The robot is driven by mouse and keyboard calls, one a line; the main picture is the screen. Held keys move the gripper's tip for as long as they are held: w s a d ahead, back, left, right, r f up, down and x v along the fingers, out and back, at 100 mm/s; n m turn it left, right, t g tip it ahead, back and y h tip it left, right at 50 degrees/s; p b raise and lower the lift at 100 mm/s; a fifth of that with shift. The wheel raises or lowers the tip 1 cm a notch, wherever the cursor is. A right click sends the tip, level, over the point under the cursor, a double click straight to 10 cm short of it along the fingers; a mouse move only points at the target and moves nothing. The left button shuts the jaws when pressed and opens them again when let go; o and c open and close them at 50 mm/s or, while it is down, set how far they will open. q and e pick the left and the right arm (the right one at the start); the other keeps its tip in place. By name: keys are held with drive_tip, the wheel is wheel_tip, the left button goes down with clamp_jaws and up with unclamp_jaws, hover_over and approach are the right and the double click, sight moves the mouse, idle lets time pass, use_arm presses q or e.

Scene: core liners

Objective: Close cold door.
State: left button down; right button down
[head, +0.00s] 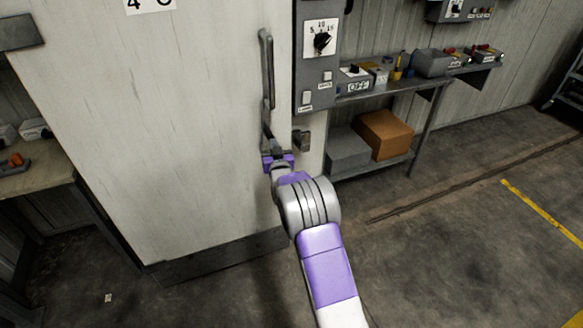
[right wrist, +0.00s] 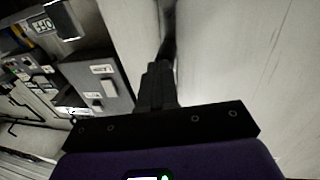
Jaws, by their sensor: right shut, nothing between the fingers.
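The cold door (head: 190,130) is a large white scuffed panel with a dark kick plate along its bottom, and it fills the left middle of the head view. A long dark vertical handle (head: 267,70) is fixed near its right edge. My right gripper (head: 268,135) is shut and empty, with its fingers by the handle's lower end; I cannot tell whether they touch it. In the right wrist view the dark fingers (right wrist: 158,85) point along the pale door face (right wrist: 235,60). A metal latch block (head: 301,141) sits just right of the gripper. My left gripper is not in view.
A grey control box (head: 318,90) with a dial hangs right of the door. A metal shelf (head: 395,92) holds small devices, with a brown box (head: 385,134) and a grey box (head: 347,150) below. A bench (head: 35,180) stands at left. The floor at right is clear.

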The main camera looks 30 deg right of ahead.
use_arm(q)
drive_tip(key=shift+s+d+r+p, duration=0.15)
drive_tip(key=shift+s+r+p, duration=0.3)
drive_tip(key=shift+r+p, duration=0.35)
use_arm(e)
drive_tip(key=s+a, duration=0.1)
drive_tip(key=s, duration=1.2)
drive_tip(key=shift+a+f+h, duration=0.2)
drive_tip(key=shift+f+h, duration=0.05)
drive_tip(key=shift+h, duration=0.05)
